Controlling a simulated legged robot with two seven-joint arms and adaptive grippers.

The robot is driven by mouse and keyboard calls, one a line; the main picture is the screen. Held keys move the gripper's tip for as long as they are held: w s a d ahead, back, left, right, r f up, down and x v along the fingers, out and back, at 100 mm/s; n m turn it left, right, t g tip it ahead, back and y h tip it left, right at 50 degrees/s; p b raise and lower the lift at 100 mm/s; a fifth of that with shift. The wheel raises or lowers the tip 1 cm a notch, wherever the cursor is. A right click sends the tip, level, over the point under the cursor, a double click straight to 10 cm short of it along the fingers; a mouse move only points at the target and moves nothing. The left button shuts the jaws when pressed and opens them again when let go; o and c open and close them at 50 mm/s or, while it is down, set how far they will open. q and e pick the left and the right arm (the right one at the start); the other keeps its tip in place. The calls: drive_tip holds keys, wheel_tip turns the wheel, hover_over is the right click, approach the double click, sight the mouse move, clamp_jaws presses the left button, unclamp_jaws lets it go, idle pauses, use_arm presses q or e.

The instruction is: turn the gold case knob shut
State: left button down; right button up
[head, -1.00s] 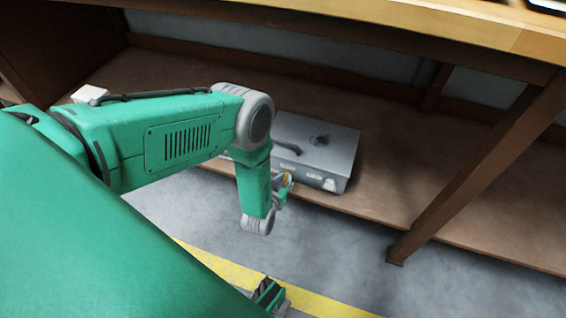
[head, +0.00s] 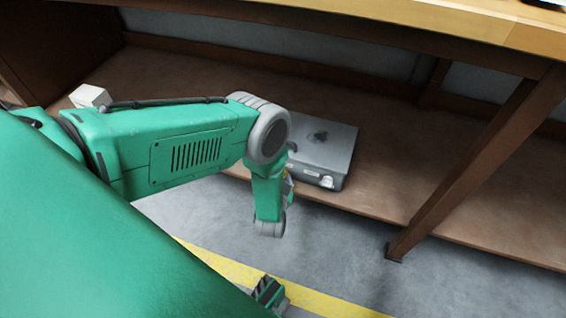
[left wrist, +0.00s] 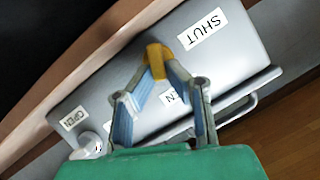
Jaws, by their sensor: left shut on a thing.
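The grey metal case (head: 330,147) sits on the wooden shelf, partly behind my left arm in the head view. Its front panel (left wrist: 115,85) fills much of the left wrist view. My left gripper (left wrist: 157,70) is shut on the gold knob (left wrist: 158,59) on that panel, its fingers on both sides of it. In the head view the left gripper (head: 288,185) is mostly hidden by my forearm. A SHUT label (left wrist: 202,33) lies to the knob's upper right, an OPEN label (left wrist: 74,119) to its lower left. A middle label is partly covered by a finger.
A pale round knob (left wrist: 91,143) is near the OPEN label. A metal bar handle (left wrist: 240,108) runs along the panel's right side. A wooden table leg (head: 480,155) slants down right of the case. The shelf between is clear.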

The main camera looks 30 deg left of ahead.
use_arm(q)
drive_tip(key=m+y, duration=0.1)
drive_tip(key=m, duration=0.1)
drive_tip(key=d+f+m+y, duration=0.1)
drive_tip(key=m+y, duration=0.1)
drive_tip(key=shift+s+f+m, duration=0.1)
drive_tip(key=shift+s+m, duration=0.1)
drive_tip(key=shift+m, duration=0.1)
drive_tip(key=m+y, duration=0.1)
drive_tip(key=m, duration=0.1)
drive_tip(key=f+m+t+y, duration=0.1)
drive_tip(key=m, duration=0.2)
drive_tip(key=shift+d+t, duration=0.2)
drive_tip(key=shift+t, duration=0.1)
drive_tip(key=shift+m, duration=0.4)
drive_tip(key=c, duration=1.6)
unclamp_jaws()
drive_tip(key=shift+w, duration=0.1)
drive_tip(key=v, duration=0.7)
drive_tip(key=shift+d, duration=0.15)
